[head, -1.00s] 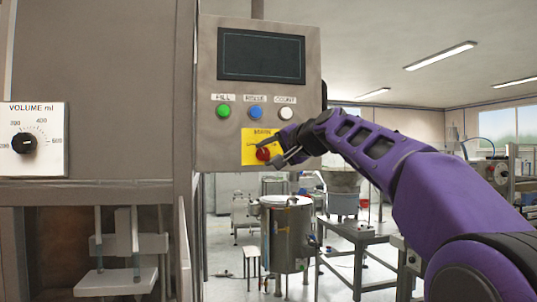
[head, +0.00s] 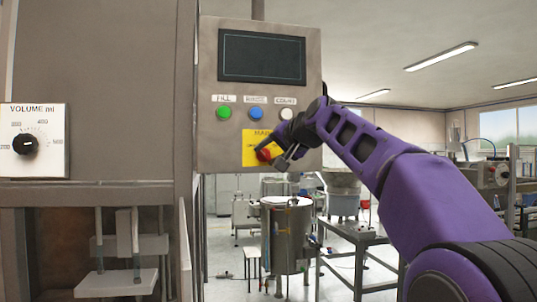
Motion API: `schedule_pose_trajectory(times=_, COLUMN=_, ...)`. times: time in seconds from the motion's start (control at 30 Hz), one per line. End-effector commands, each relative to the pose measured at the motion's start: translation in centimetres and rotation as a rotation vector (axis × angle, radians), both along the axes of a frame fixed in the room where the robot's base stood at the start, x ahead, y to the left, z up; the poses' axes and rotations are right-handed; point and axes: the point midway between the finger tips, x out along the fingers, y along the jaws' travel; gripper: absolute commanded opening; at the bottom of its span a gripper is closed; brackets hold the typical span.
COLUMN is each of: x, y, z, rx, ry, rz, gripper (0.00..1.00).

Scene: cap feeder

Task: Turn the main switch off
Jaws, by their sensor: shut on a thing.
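The main switch (head: 264,154) is a red rotary knob on a yellow plate (head: 249,138) at the lower right of the grey control panel (head: 212,150). My gripper (head: 268,152) is at the switch, coming from the right, with its fingers shut on the red knob. The fingers and wrist cover part of the knob and of the yellow plate. The knob's exact angle is hard to read.
Above the switch are a green button (head: 223,113), a blue button (head: 255,113) and a white button (head: 287,114), under a dark screen (head: 262,57). A volume dial (head: 25,144) is at the left. A steel drum (head: 286,240) stands behind, below the panel.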

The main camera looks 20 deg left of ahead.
Motion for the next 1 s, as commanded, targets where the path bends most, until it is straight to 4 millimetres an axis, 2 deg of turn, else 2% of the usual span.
schedule_pose_trajectory(times=0.07, x=0.0, y=0.0, z=0.0, rx=-0.002, ry=-0.002, rz=0.001, gripper=0.00)
schedule_pose_trajectory(times=0.1, x=0.0, y=0.0, z=0.0, rx=-0.002, ry=-0.002, rz=0.001, gripper=0.52)
schedule_pose_trajectory(times=0.27, x=0.0, y=0.0, z=0.0, rx=-0.001, ry=-0.001, rz=0.001, gripper=0.80)
schedule_pose_trajectory(times=0.67, x=-0.4, y=-0.5, z=0.1, rx=0.000, ry=0.000, rz=0.000, gripper=0.80)
schedule_pose_trajectory(times=0.83, x=-2.2, y=-2.5, z=0.7, rx=0.000, ry=-0.004, rz=-0.002, gripper=0.80)
schedule_pose_trajectory(times=1.0, x=-4.9, y=-5.6, z=1.9, rx=0.001, ry=-0.004, rz=-0.005, gripper=0.80)
